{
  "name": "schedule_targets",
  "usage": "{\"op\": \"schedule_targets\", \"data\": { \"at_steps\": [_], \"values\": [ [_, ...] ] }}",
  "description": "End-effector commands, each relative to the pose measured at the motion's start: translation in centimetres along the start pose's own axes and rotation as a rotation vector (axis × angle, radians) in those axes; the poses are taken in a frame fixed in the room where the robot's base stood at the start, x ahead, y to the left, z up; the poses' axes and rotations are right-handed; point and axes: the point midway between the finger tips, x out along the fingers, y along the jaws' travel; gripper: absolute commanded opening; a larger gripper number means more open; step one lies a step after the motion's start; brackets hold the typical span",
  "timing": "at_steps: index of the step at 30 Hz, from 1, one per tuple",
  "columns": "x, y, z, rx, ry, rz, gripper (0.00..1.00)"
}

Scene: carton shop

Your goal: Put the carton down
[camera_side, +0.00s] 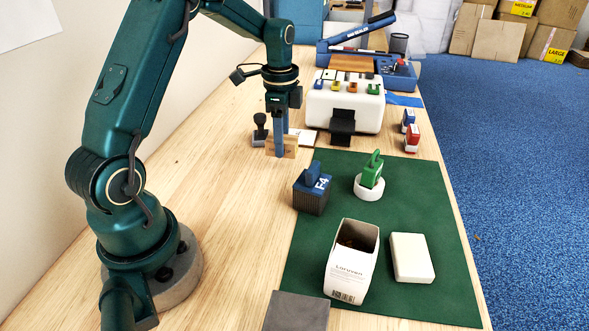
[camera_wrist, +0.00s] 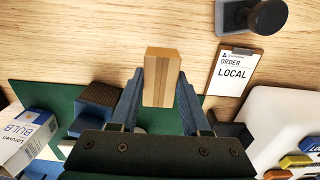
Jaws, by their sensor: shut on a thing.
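A small tan carton (camera_wrist: 161,77) with a lengthwise strip sits between the blue fingers of my gripper (camera_wrist: 160,98) in the wrist view. My gripper is shut on it. In the side view, my gripper (camera_side: 281,150) points down over the wooden table beyond the green mat, and one finger hides part of the carton (camera_side: 291,146). The carton is at or just above the table; I cannot tell whether it touches.
A clipboard (camera_wrist: 232,71) reading LOCAL and a black-handled stamp (camera_side: 260,128) are close by. The green mat (camera_side: 440,220) bears an F4 block (camera_side: 311,199), a green stamp (camera_side: 372,171), an open white bulb carton (camera_side: 348,275) and a cream block (camera_side: 411,258). A white machine (camera_side: 345,105) stands behind.

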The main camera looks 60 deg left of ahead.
Motion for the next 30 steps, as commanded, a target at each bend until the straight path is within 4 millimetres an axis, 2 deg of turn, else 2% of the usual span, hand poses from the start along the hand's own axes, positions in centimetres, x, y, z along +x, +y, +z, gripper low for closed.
{"op": "schedule_targets", "data": {
  "at_steps": [9,22,23,24,25,30],
  "values": [
    [3.7,0.1,-0.1,-0.001,-0.001,0.003,0.0],
    [4.4,0.0,-0.1,-0.001,0.0,0.001,0.0],
    [4.4,0.0,-0.1,0.0,0.0,0.0,0.54],
    [4.4,0.0,-0.1,0.0,0.0,0.0,0.69],
    [4.4,0.0,-0.1,0.0,0.0,0.0,0.77],
    [4.3,0.0,-0.1,0.0,0.0,0.0,0.77]
  ]
}}
